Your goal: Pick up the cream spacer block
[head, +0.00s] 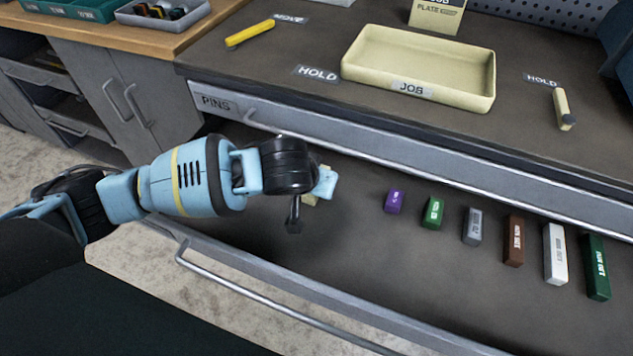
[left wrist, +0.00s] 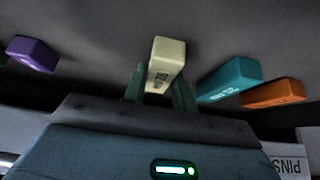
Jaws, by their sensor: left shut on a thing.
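The cream spacer block (left wrist: 167,60) stands out between the fingers of my left gripper (left wrist: 159,88) in the left wrist view, with dark lettering on its side. The gripper is shut on it. In the head view my left gripper (head: 308,196) is over the left part of the open drawer. Only a small cream patch of the block (head: 311,200) shows there, the rest hidden by the wrist and fingers. I cannot tell whether the block touches the drawer floor. My right gripper is in neither view.
The open PINS drawer (head: 350,240) holds a row of blocks: purple (head: 395,201), green, grey, brown, white and dark green. Teal (left wrist: 230,80) and orange (left wrist: 273,93) blocks lie beside the cream one. A cream JOB tray (head: 420,65) sits on the bench above.

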